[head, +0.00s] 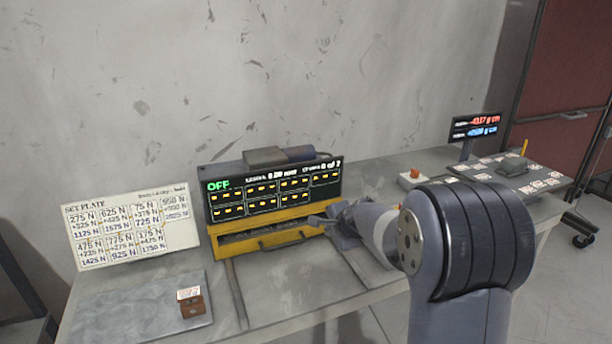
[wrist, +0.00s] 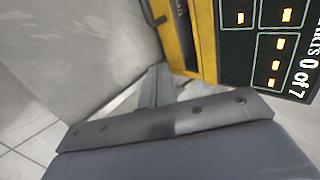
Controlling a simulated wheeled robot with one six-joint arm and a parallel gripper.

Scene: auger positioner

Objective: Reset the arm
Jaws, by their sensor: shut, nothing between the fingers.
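My gripper (head: 318,221) is at the front of the yellow-framed unit, near its right end, with its fingers shut and empty. I cannot tell whether the fingertips touch the unit. In the wrist view the grey fingers (wrist: 158,86) point toward the yellow frame (wrist: 177,32). The black display panel (head: 275,188) above the yellow frame (head: 266,226) shows a green "OFF" and rows of orange readings. Its "0 of 7" text also shows in the wrist view, on the panel edge (wrist: 302,75). My arm comes in from the right and hides part of the table.
A white "SET PLATE" board (head: 130,228) stands at the left. A small brown block (head: 190,303) with a label sits on a grey plate (head: 135,312).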

